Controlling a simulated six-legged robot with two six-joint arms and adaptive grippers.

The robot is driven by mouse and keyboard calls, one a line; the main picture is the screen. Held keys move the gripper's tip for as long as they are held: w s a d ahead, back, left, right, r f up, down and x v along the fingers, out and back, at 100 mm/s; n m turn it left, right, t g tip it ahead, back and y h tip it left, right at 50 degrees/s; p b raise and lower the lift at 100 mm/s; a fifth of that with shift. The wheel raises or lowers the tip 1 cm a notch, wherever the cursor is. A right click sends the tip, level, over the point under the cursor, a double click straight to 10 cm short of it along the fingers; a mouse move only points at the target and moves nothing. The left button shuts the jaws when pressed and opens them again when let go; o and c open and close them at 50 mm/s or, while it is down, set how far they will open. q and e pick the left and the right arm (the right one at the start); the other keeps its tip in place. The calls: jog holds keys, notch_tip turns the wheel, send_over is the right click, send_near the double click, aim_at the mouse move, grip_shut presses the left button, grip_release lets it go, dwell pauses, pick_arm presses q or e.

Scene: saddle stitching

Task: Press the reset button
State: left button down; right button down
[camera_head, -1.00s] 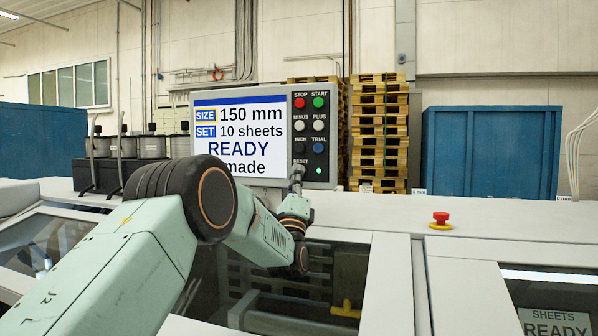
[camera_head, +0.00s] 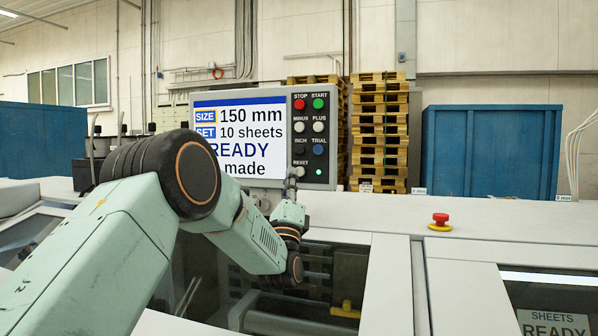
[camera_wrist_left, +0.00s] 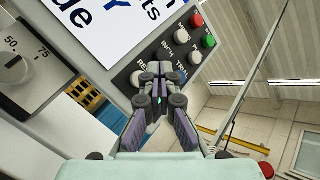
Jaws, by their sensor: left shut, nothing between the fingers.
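The machine's control panel (camera_head: 318,190) has a column of buttons beside a screen (camera_head: 240,107) reading 150 mm, 10 sheets, READY. The RESET label (camera_head: 300,162) is at the bottom left of the buttons. The reset button is largely covered by my gripper in the head view. In the left wrist view a pale button (camera_wrist_left: 137,78), by the partly covered RESET label, shows just left of the fingertips. My left gripper (camera_head: 291,184) is shut and empty, in front of the panel's lower part. I cannot tell whether it touches the button. My right gripper is not in view.
Red STOP (camera_head: 300,103), green START (camera_head: 318,102), MINUS, PLUS, INCH and blue TRIAL (camera_head: 318,149) buttons sit above. A green lamp (camera_head: 319,172) is lit at the lower right. A red emergency knob (camera_head: 440,218) stands on the machine top to the right.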

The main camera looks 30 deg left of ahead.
pick_arm(q)
jog(key=shift+s+d, duration=0.2)
jog(key=shift+s, duration=0.4)
jog(key=shift+s+d, duration=0.15)
jog(key=shift+s, duration=0.45)
jog(key=shift+f, duration=0.1)
